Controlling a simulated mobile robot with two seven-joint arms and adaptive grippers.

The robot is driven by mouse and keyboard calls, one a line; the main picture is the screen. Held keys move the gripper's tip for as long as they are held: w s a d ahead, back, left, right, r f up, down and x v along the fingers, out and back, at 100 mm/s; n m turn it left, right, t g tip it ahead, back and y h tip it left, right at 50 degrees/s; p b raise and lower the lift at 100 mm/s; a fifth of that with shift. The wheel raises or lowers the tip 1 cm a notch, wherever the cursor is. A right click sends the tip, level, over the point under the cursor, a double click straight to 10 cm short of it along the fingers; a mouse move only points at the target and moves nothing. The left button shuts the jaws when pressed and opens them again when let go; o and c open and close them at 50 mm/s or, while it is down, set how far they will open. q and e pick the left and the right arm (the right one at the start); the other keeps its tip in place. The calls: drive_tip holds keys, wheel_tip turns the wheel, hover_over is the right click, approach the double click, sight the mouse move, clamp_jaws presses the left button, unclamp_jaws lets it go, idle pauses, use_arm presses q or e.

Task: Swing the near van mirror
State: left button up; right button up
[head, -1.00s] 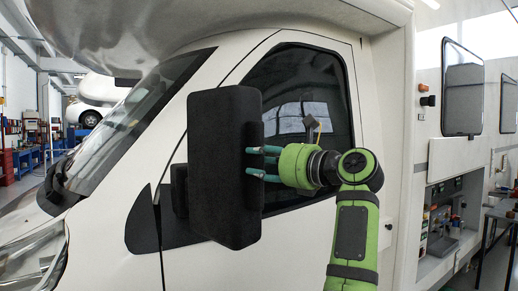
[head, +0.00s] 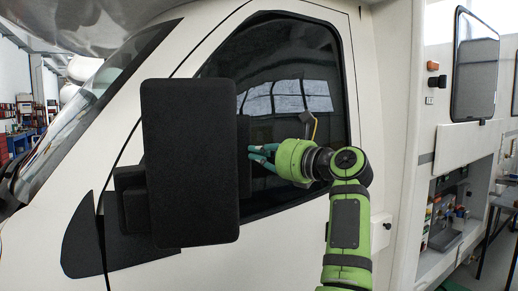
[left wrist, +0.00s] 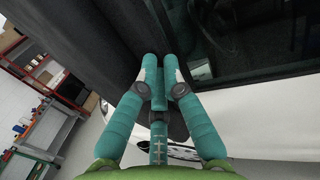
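The near van mirror (head: 190,165) is a large black upright block on a black bracket (head: 130,205) at the front of the cab door. It hides part of the door and window. My left gripper (head: 252,153) is at the mirror's right edge, between it and the window, with its teal fingertips close to the edge. Contact cannot be made out. In the left wrist view, the fingertips (left wrist: 161,78) are drawn together in front of the mirror's dark side (left wrist: 90,30), with nothing seen between them. My right gripper is not in view.
The white cab door (head: 270,255) and its dark window (head: 300,95) are close behind my left gripper. An open service hatch (head: 445,215) is in the van side at the right. Shelving (left wrist: 50,75) stands beyond the mirror in the left wrist view.

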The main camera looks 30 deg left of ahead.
use_arm(q)
drive_tip(key=o, duration=0.6)
drive_tip(key=shift+w+a+f, duration=0.1)
drive_tip(key=shift+a+f, duration=0.15)
drive_tip(key=shift+f, duration=0.15)
drive_tip(key=shift+s+d+r, duration=0.1)
drive_tip(key=shift+s+r, duration=0.15)
drive_tip(key=shift+s, duration=0.25)
drive_tip(key=shift+s+d+r, duration=0.1)
drive_tip(key=shift+s+r, duration=0.15)
drive_tip(key=shift+s, duration=0.25)
drive_tip(key=shift+a, duration=0.1)
drive_tip(key=d, duration=0.4)
drive_tip(key=s+d, duration=0.1)
drive_tip(key=d, duration=0.7)
drive_tip(key=shift+s, duration=0.4)
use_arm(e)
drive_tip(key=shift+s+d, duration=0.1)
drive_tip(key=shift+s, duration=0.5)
